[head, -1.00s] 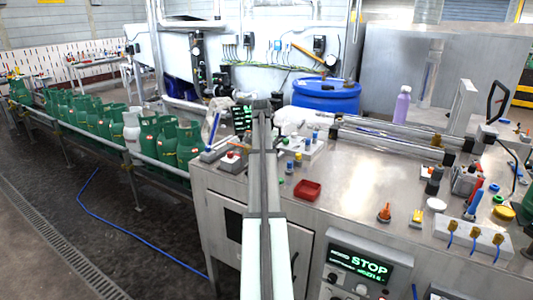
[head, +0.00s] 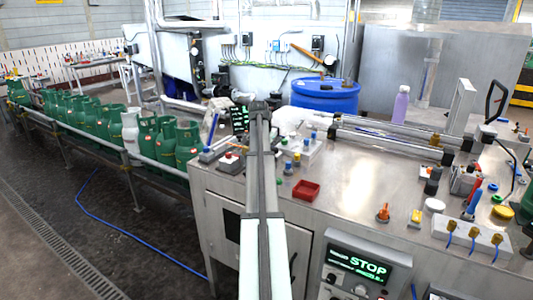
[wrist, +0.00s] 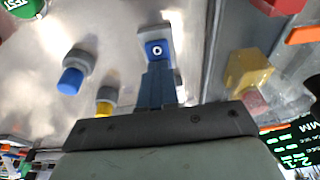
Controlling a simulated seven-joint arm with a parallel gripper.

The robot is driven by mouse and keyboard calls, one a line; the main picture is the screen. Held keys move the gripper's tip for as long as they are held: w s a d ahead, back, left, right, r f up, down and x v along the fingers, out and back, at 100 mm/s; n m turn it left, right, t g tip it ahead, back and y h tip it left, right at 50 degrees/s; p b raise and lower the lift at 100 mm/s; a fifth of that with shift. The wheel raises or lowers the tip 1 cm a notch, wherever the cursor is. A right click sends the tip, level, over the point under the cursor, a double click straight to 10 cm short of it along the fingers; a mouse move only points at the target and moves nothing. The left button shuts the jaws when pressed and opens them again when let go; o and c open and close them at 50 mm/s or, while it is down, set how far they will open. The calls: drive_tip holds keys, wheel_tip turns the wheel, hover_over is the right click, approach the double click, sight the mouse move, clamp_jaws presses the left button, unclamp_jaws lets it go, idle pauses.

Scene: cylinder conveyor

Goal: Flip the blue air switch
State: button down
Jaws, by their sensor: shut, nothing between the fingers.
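In the wrist view a blue switch face with a white "0" (wrist: 155,50) sits on a small grey block, just beyond my gripper (wrist: 157,70). My gripper's dark blue fingers are shut, with nothing between them, and point at the switch. Their tips overlap its lower edge in the picture, so I cannot tell whether they touch it. In the head view my arm (head: 262,150) reaches over the left part of the steel bench (head: 350,195). It hides the fingers, and I cannot pick out the switch with certainty there.
A blue knob (wrist: 72,78) and a yellow knob (wrist: 105,98) stand left of my fingers. A yellow box with a red button (wrist: 248,72) is to the right. Green cylinders (head: 188,147) line the conveyor at left.

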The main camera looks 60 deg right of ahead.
drive_tip(key=shift+a+f, duration=0.5)
drive_tip(key=shift+f, duration=0.1)
drive_tip(key=d+v, duration=0.1)
drive_tip(key=v, duration=1.4)
drive_tip(key=shift+d+r, duration=0.1)
drive_tip(key=shift+d, duration=0.1)
drive_tip(key=shift+d+r, duration=0.15)
drive_tip(key=shift+d, duration=0.1)
drive_tip(key=x, duration=1.4)
drive_tip(key=shift+a, duration=0.15)
